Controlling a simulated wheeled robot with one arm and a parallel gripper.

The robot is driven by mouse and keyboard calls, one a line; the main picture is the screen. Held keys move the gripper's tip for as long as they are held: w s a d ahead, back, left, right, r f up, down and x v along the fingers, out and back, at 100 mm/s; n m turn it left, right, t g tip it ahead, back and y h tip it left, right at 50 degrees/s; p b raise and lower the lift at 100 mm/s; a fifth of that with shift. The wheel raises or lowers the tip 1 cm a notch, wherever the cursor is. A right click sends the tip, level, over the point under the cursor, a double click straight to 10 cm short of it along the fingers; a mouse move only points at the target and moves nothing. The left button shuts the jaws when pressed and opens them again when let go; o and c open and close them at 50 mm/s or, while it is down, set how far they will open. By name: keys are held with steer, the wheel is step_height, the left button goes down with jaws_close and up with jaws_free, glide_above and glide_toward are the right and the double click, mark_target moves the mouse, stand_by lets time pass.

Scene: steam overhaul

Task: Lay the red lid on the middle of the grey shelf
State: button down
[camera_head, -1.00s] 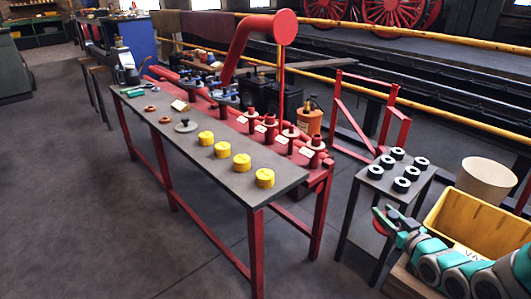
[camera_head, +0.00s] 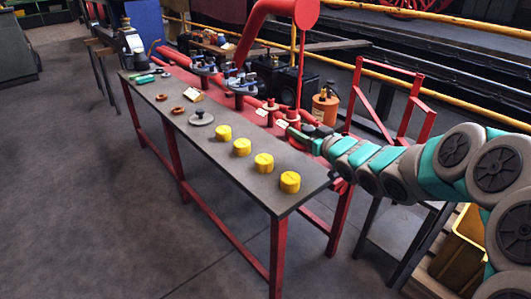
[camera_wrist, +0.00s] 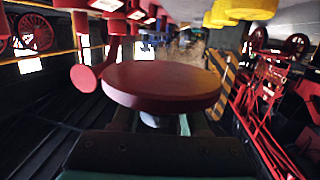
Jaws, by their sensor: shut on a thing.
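The red lid (camera_wrist: 162,84) is a flat round disc, large in the middle of the wrist view. My gripper (camera_wrist: 150,122) is shut on it; the fingers show partly beneath it. In the head view my gripper (camera_head: 304,138) is past the far right edge of the long grey shelf (camera_head: 232,170), beside the red pipe stubs. I cannot make out the lid there. The grey shelf stands on red legs. Its middle has bare room, with a grey round handled piece (camera_head: 201,119) near its far side.
Several yellow caps (camera_head: 264,163) stand in a row along the shelf's near right part. Red pipework with upright stubs (camera_head: 293,115) runs behind the shelf. An orange canister (camera_head: 325,109) and a red frame (camera_head: 405,112) stand beyond my gripper.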

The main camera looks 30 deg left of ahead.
mark_target(299, 165)
step_height(299, 165, down, 10)
steer(key=shift+r, duration=0.2)
stand_by(0.4)
steer(key=shift+c, duration=2.1)
jaws_free()
steer(key=shift+d, duration=0.1)
steer(key=b+v, duration=0.1)
steer(key=v, duration=1.1)
